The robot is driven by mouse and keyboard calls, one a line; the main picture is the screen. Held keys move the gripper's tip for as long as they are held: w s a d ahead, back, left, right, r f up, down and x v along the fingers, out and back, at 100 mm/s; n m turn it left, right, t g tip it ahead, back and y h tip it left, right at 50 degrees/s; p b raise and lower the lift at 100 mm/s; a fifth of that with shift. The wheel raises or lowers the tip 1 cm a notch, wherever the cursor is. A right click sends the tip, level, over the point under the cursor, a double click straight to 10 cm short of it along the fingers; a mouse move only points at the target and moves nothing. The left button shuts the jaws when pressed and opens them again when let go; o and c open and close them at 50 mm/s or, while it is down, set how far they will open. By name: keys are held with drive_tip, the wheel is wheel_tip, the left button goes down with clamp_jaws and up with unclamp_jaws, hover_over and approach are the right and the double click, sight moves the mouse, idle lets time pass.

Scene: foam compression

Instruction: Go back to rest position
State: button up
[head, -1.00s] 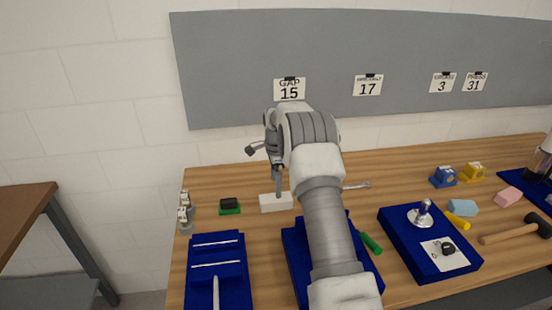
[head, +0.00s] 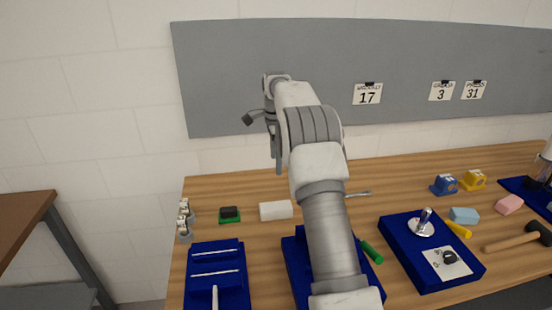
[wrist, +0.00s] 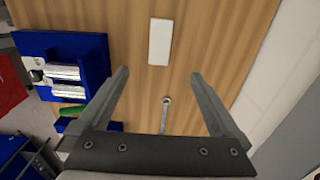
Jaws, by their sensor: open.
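My gripper (wrist: 160,98) is open and empty in the wrist view, its two fingers spread above the wooden table (wrist: 140,90). In the head view my gripper (head: 278,160) points down, raised above the table and in front of the grey board; its fingers are partly hidden by my wrist. A white block (head: 276,210) lies on the table below it, apart from the fingers. The block also shows in the wrist view (wrist: 160,41), beyond the fingertips.
A blue tray (head: 428,268) with a metal piece stands right of my arm, and another blue holder (head: 232,290) stands left. A green-and-black block (head: 229,215), a hammer (head: 515,239), and pink (head: 509,204) and light blue blocks (head: 463,215) lie around. The grey board (head: 230,75) is behind.

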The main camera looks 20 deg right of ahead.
drive_tip(key=s+a+r+n+t, duration=0.1)
drive_tip(key=s+a+r+n, duration=0.4)
drive_tip(key=s+r, duration=0.35)
drive_tip(key=s+a+r+n+t, duration=0.2)
drive_tip(key=s+a+r+n, duration=0.25)
drive_tip(key=s+r, duration=0.4)
drive_tip(key=s+a+f+n+t, duration=0.1)
drive_tip(key=s+n, duration=0.4)
drive_tip(key=s, duration=0.6)
drive_tip(key=s+a+f+n+t, duration=0.1)
drive_tip(key=s+a+f+n, duration=0.2)
drive_tip(key=s, duration=0.9)
drive_tip(key=f+n, duration=0.1)
drive_tip(key=n, duration=0.1)
drive_tip(key=shift+a+f+n+t, duration=0.3)
drive_tip(key=shift+a+n, duration=0.05)
drive_tip(key=shift+a, duration=0.05)
drive_tip(key=shift+s, duration=0.1)
